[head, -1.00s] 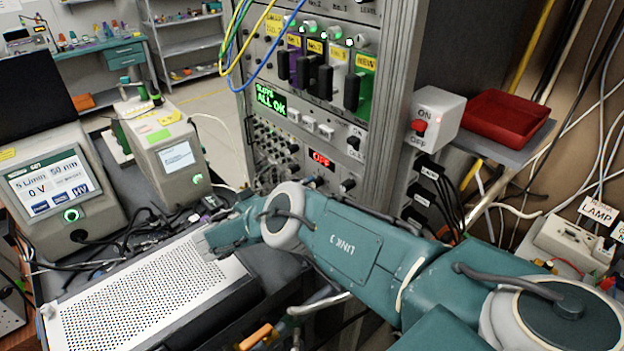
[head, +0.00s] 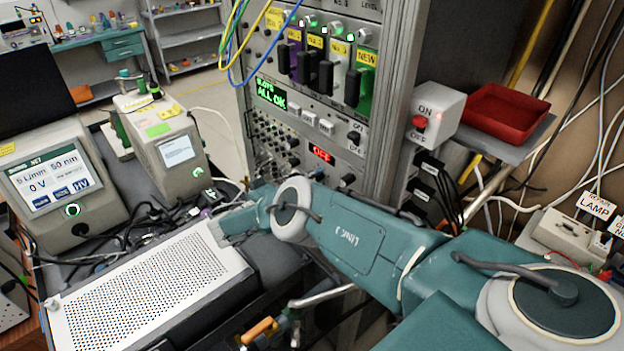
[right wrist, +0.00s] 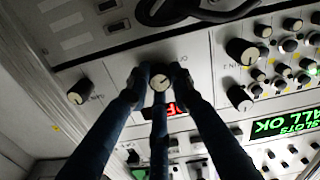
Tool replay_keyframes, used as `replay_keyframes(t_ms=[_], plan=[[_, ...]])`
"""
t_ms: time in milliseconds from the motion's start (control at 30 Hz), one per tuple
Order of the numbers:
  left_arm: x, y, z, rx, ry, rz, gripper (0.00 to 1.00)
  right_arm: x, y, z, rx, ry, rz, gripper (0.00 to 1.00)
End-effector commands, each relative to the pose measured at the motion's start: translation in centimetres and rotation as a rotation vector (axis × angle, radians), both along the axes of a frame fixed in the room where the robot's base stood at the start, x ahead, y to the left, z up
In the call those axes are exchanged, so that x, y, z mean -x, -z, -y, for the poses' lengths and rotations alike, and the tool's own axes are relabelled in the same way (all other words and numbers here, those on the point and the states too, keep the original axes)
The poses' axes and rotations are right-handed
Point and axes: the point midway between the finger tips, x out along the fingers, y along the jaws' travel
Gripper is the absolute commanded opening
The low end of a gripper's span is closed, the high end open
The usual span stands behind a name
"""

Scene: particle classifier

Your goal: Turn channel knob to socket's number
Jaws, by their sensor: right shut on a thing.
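A small black knob with a pale cap (right wrist: 160,82) sits on the light rack panel in the right wrist view. My right gripper (right wrist: 160,76) is shut on it, its dark fingers around the knob. Its pointer is too small to read, and its scale is mostly hidden by the fingers. A red display reading OFF (head: 321,153) is on the panel close by, partly covered by a finger in the wrist view. In the head view my right arm reaches across to the rack, and its fingertips are hidden. Numbered yellow labels (head: 316,41) mark the slot modules above. My left gripper is not in view.
Other knobs (right wrist: 245,50) flank the held one. A green ALL OK display (head: 270,94) is on the rack. A perforated box (head: 150,282) lies below left, beside boxed instruments (head: 62,185). A red tray (head: 505,110) and loose cables are at right.

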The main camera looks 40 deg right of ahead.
Motion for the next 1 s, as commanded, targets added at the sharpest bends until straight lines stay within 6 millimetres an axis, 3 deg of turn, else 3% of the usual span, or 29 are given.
replay_keyframes(t_ms=[367,1000], plan=[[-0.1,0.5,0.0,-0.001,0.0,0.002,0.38,-0.1,-0.2,0.0,-0.007,-0.002,0.146,0.0],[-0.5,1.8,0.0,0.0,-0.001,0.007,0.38,-0.1,-0.3,0.1,-0.052,-0.001,0.735,0.0]])
